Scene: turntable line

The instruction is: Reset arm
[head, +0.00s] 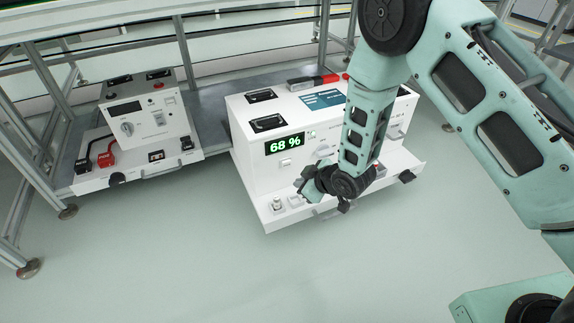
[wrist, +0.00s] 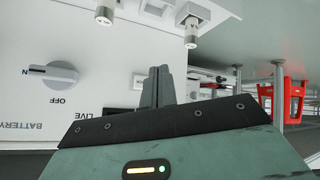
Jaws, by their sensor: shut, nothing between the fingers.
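My gripper (head: 308,183) is in front of the larger white box (head: 252,150), above its front ledge, at the end of my teal arm. The box has a green display (head: 285,144) reading 68 %. In the wrist view, my gripper's fingers (wrist: 158,85) are together with nothing between them. They are close to a white panel (wrist: 85,40) that appears upside down. The panel carries a grey rotary knob (wrist: 53,74) with the word OFF beside it, and the words BATTERY and LIVE. Part of the box's front is hidden behind my arm.
Two metal toggles, one (wrist: 191,32) nearer the fingers, stick out from the panel. A smaller white unit (head: 150,125) with red and black connectors (head: 105,157) stands left. The floor in front (head: 170,255) is clear.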

